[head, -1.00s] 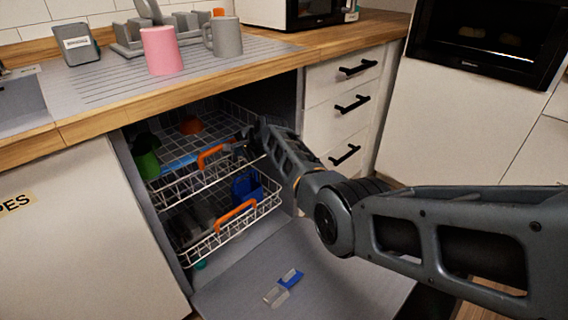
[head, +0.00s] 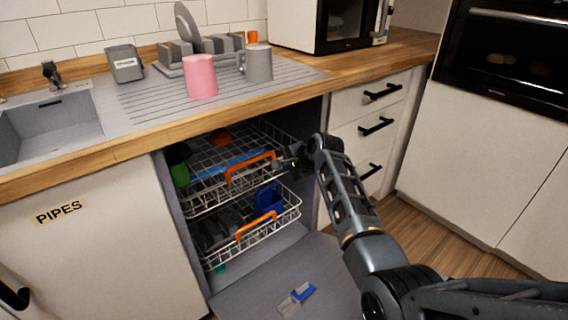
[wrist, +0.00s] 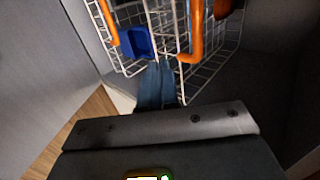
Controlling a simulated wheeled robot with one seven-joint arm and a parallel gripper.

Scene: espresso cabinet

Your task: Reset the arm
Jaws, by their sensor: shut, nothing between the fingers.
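My gripper (head: 290,162) is at the right front of the dishwasher's upper rack (head: 217,171), close to its orange handle (head: 250,166). In the wrist view, the blue-grey fingers (wrist: 156,88) are together with nothing between them, in front of the white wire racks (wrist: 215,68). I cannot tell whether they touch the wire. My arm reaches in from the lower right of the head view.
The open dishwasher door (head: 250,297) carries a small blue and clear item (head: 297,297). The lower rack (head: 270,222) holds a blue container (head: 268,200). A pink cup (head: 201,77) and grey mug (head: 257,64) stand on the counter above. Drawers (head: 366,130) are to the right.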

